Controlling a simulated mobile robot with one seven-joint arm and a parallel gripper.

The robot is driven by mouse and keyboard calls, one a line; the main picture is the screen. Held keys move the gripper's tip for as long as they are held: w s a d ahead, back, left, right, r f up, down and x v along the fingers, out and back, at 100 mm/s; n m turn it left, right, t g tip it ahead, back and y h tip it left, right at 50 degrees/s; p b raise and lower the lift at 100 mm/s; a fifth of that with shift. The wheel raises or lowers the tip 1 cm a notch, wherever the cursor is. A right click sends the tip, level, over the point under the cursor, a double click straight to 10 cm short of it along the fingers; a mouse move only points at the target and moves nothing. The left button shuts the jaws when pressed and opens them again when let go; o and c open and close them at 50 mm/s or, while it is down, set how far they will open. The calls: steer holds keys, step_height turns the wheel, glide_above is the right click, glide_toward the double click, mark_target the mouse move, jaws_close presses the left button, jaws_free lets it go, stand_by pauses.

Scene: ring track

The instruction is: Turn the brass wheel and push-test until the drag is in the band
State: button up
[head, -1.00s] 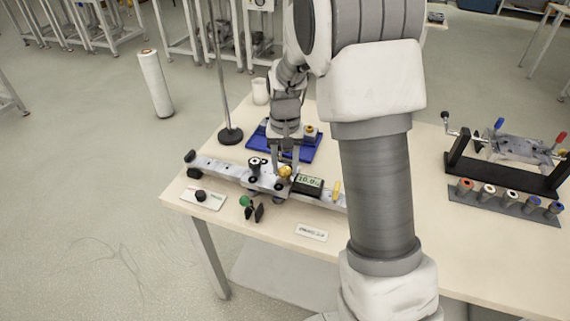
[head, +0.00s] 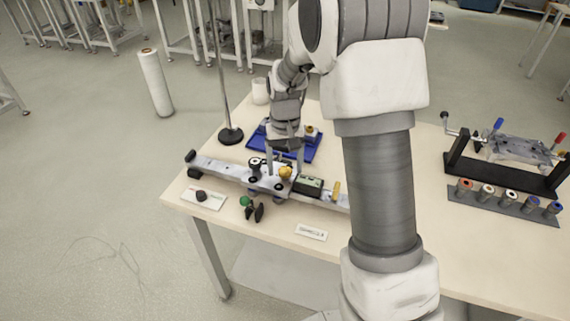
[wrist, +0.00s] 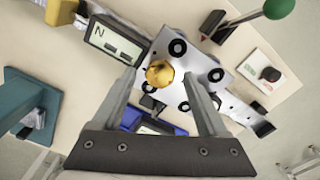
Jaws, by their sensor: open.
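The brass wheel (head: 285,172) sits on the silver carriage plate (wrist: 190,48) of the rail (head: 225,171). In the wrist view the brass wheel (wrist: 160,73) lies between my fingers with a gap on each side. My gripper (head: 283,167) is open above the carriage and holds nothing. The readout box (head: 308,186) stands right of the wheel; its screen also shows in the wrist view (wrist: 117,44) with an "N", but I cannot read the value.
A blue tray (head: 311,150) and a pole stand (head: 231,136) are behind. A black-framed fixture (head: 510,165) stands right. The table's front right is mostly clear.

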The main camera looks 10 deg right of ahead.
mark_target(285, 170)
steer(key=shift+r, duration=0.1)
step_height(285, 170, up, 17)
steer(key=p, duration=0.2)
steer(key=shift+r, duration=0.15)
steer(key=s+r+t+p, duration=0.2)
steer(key=s+r, duration=0.5)
steer(key=s, duration=0.4)
steer(key=s+n+t+p, duration=0.1)
steer(key=s+t, duration=0.2)
steer(key=s, duration=1)
steer(key=shift+s+t, duration=0.25)
steer(key=shift+t, duration=0.05)
steer(key=shift+c, duration=0.2)
